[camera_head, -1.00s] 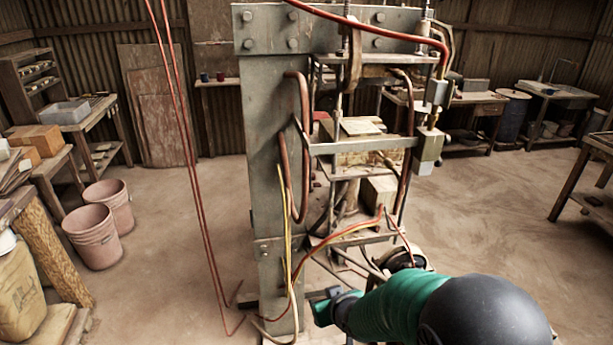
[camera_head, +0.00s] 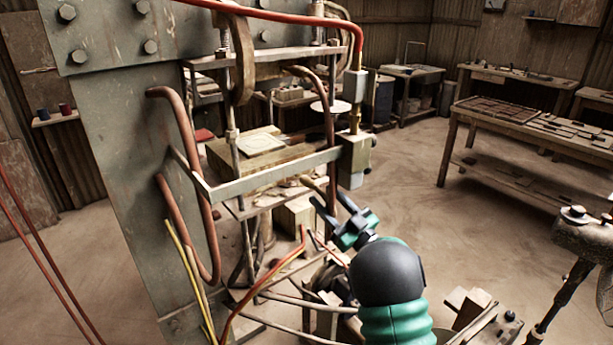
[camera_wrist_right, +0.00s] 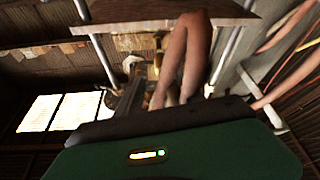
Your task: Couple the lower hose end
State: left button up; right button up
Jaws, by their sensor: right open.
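The tile press has a grey steel column (camera_head: 125,190) with brown hoses (camera_head: 185,130) looping along its side. A red-orange hose (camera_head: 262,285) and a yellow hose (camera_head: 190,262) run low beside the column; I cannot tell which loose end is the lower hose end. In the right wrist view, brown hoses (camera_wrist_right: 188,50) stand beyond my green gripper body. My left gripper is out of view.
A red hose (camera_head: 290,14) runs over the press top to the valve fitting. Workbenches (camera_head: 520,105) stand along the right wall. A metal stand with a rounded head (camera_head: 580,235) is at the far right. Open floor (camera_head: 400,185) lies right of the press.

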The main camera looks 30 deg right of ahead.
aim_at(305, 176)
jog(key=x, duration=0.8)
jog(key=shift+a+f+p, duration=0.2)
jog(key=shift+f+p, duration=0.1)
jog(key=shift+p, duration=0.05)
jog(key=shift+w+a+r, duration=0.15)
jog(key=shift+w+r, duration=0.1)
jog(key=shift+w, duration=0.1)
jog(key=shift+d+f, duration=0.15)
jog(key=shift+d, duration=0.1)
jog(key=c, duration=0.4)
jog(key=shift+a, duration=0.1)
grip_shut()
jog(key=shift+r, duration=0.2)
